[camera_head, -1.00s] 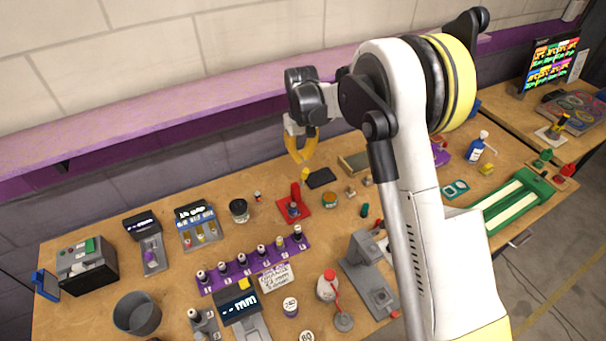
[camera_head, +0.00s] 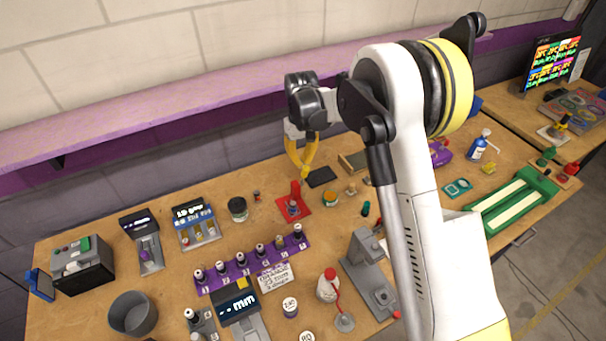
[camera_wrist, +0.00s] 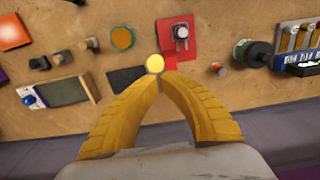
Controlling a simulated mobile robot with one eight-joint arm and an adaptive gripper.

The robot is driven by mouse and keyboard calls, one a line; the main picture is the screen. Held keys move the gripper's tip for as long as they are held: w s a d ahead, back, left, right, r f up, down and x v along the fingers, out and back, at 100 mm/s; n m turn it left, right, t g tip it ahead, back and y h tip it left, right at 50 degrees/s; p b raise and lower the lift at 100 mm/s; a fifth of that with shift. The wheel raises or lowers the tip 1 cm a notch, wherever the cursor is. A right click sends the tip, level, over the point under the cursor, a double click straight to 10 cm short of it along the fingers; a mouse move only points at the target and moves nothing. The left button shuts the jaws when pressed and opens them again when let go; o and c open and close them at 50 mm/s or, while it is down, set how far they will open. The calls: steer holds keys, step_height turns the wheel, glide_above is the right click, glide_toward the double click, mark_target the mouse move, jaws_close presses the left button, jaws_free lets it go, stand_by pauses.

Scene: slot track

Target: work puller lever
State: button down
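The likely puller is a red plate (camera_head: 293,207) with a dark-and-silver fitting and an upright red lever (camera_head: 295,190), on the wooden bench. It also shows at the top of the wrist view as a red plate (camera_wrist: 166,40). My gripper (camera_head: 304,172) is above the bench, just behind and right of the red lever in the head view. Its yellow fingers (camera_wrist: 159,80) meet at the tips. A round yellow knob (camera_wrist: 155,64) shows just past the tips, close to a red strip. I cannot tell whether the knob belongs to the lever or whether the fingers touch it.
A dark flat pad (camera_head: 321,176) lies right of the tips. A green-and-orange round piece (camera_head: 330,199) and a dark jar (camera_head: 238,209) are near the red plate. A purple rack (camera_head: 253,263) with several small bottles is in front. The wall and purple ledge (camera_head: 170,104) are behind.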

steer(key=shift+f, duration=0.35)
steer(key=shift+s+d, duration=0.1)
steer(key=shift+s, duration=0.05)
